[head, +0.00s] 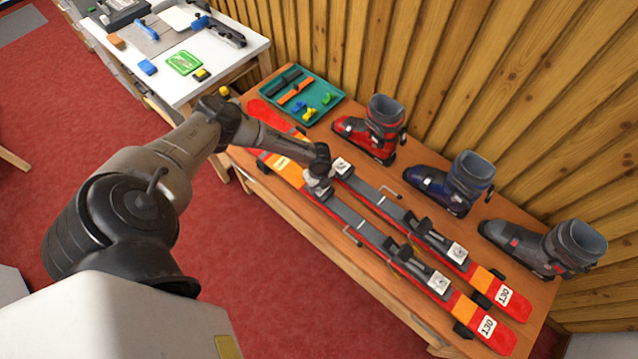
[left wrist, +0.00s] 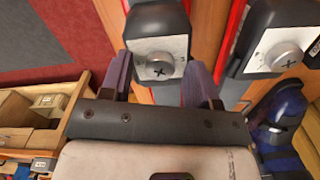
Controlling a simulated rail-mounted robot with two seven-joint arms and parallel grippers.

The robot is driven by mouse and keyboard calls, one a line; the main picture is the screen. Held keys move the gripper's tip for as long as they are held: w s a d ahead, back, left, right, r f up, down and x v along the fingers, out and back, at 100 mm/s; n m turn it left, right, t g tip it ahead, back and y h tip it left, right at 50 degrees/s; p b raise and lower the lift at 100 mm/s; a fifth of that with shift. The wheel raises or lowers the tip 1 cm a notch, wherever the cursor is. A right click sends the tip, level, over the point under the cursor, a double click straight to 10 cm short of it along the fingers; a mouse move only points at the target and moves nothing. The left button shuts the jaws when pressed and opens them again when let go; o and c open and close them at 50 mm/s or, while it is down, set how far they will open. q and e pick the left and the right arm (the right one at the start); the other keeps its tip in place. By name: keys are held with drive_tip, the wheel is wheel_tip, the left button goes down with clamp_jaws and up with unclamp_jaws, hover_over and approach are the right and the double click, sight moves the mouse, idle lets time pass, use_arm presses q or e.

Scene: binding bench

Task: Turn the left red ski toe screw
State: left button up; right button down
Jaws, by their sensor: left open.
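Two red skis lie side by side on the wooden bench, the near one (head: 277,168) and the far one (head: 365,203). My left gripper (head: 318,187) is over the near ski's toe binding, which it largely hides in the head view. In the left wrist view, the open left gripper (left wrist: 160,66) has one finger on each side of a round grey toe screw (left wrist: 157,66) on a white plate. I cannot tell whether the fingers touch it. The other ski's toe screw (left wrist: 284,56) is to the right, outside the fingers. My right gripper is not in view.
Red (head: 373,130), blue (head: 452,184) and grey (head: 547,249) boots stand along the bench's back, near the wood-panelled wall. A green tray (head: 334,101) with small parts is at its far left end. A white worktable (head: 213,68) with tools stands at the upper left.

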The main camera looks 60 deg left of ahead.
use_arm(q)
drive_tip(key=c, duration=0.9)
drive_tip(key=shift+c, duration=0.2)
